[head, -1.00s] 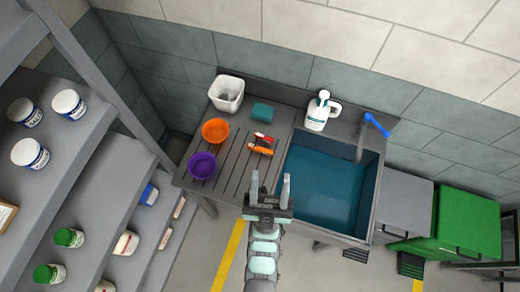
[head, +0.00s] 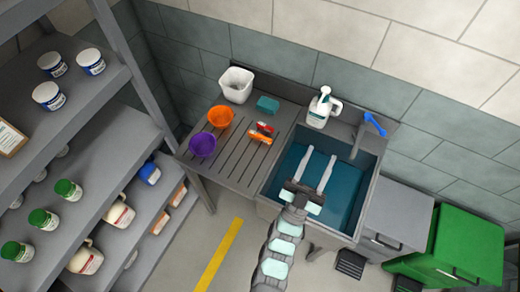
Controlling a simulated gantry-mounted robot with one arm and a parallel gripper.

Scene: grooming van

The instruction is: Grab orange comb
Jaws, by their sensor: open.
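In the head view an orange comb-like item (head: 259,137) lies on the grey ribbed drainboard (head: 225,168), close to the sink's left edge. A red item with a pale part (head: 265,128) lies right behind it, close or touching; I cannot tell which. The details of both are too small to make out. My gripper (head: 320,153) is open and empty, with its two pale fingers over the sink, to the right of the orange item and apart from it.
The sink (head: 338,207) holds blue water. An orange bowl (head: 220,117), a purple bowl (head: 202,145), a white tub (head: 237,85) and a teal block (head: 268,104) stand on the drainboard. A white jug (head: 323,108) and blue-handled tap (head: 366,128) stand behind the sink. Shelves (head: 150,190) rise at left.

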